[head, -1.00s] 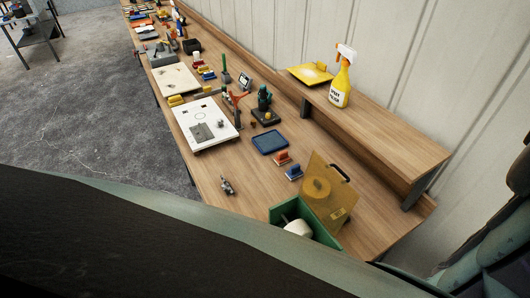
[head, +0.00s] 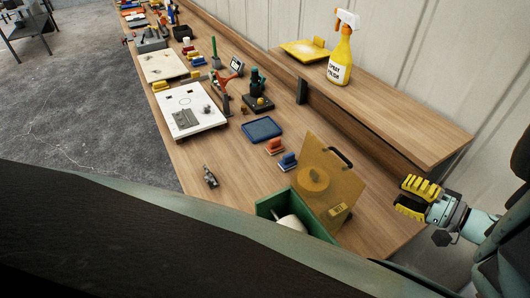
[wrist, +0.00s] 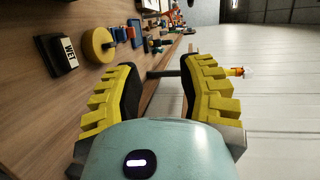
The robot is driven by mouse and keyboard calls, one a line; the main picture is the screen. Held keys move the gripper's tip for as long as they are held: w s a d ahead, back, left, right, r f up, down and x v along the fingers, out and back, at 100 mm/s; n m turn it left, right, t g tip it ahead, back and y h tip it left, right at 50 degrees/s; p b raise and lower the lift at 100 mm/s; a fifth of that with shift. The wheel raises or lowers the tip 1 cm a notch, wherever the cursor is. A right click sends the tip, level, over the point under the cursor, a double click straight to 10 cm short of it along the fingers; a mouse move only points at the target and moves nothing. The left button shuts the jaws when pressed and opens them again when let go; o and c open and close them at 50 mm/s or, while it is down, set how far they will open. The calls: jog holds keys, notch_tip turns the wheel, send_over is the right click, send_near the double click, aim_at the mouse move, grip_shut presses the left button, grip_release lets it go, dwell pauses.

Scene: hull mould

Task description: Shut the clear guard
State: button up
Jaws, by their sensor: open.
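The clear guard (head: 328,170) is an amber see-through panel with a dark handle (head: 341,155) at its top edge. In the head view it stands raised and tilted at the back of a green box (head: 267,207), leaving the box open. A white rounded part (head: 289,225) shows inside, partly hidden by my own body. My gripper (head: 408,197) has yellow ribbed fingers and is to the right of the guard, apart from it. In the wrist view my gripper (wrist: 158,82) is open and empty; I cannot make out the guard there.
A yellow disc (wrist: 98,44) and a block marked WET (wrist: 63,55) sit on the bench, seen through the guard in the head view. A raised shelf (head: 400,115) with a spray bottle (head: 340,55) runs along the wall. A blue tray (head: 262,129) lies further along.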

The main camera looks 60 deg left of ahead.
notch_tip(320, 180, up, 3)
jog(key=s+n+g+y, duration=0.1)
jog(key=n+g, duration=0.1)
jog(key=g, duration=0.1)
jog(key=p, duration=0.2)
send_near(342, 155)
jog(key=x, duration=0.8)
jog(key=shift+s+a+f, duration=0.2)
jog(key=shift+s+a, duration=0.05)
jog(key=shift+a, duration=0.1)
jog(key=shift+s+a, duration=0.15)
jog(key=shift+a, duration=0.45)
jog(key=shift+o, duration=0.3)
grip_shut()
